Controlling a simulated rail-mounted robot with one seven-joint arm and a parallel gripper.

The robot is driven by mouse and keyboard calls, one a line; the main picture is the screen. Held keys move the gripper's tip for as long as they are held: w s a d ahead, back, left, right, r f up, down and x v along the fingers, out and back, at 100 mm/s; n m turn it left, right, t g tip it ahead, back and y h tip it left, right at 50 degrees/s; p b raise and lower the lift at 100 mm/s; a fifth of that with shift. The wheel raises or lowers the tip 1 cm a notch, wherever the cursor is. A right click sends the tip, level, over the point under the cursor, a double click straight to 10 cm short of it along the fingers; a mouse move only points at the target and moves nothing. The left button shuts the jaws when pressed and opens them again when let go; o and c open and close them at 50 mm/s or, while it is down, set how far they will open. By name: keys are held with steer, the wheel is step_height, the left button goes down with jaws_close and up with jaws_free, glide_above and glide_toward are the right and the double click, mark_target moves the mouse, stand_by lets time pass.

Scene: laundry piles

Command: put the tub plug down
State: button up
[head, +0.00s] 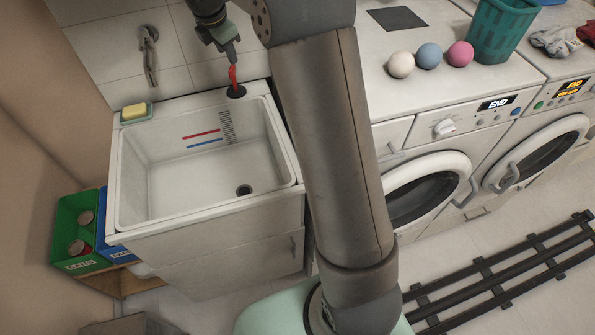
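The tub plug (236,92) is a black disc with an upright red handle (233,77). It is at the back right rim of the white sink tub (125,190). My gripper (232,62) points down from above, with its fingertips at the top of the red handle; it appears shut on it. The disc looks to be on or just above the rim; I cannot tell if it touches. The dark drain hole (244,190) in the tub floor is uncovered.
A yellow-green sponge (135,111) sits on the back left rim. A wall tap (150,55) hangs behind the tub. Three balls (429,56) and a teal basket (502,30) are on the washing machines at right. Green and blue bins (75,235) stand left of the sink.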

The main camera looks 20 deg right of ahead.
steer(key=s+d+r+m+g, duration=0.1)
steer(key=s+d+r+m, duration=0.1)
steer(key=s+m, duration=1.4)
steer(key=s+f+m+y, duration=0.1)
steer(key=s+f+m, duration=0.2)
steer(key=s, duration=0.9)
steer(key=s+f+m+y, duration=0.1)
steer(key=s+f, duration=0.3)
steer(key=s, duration=0.8)
steer(key=shift+m+g, duration=0.4)
steer(key=shift+m, duration=0.5)
steer(key=shift+d+r, duration=0.1)
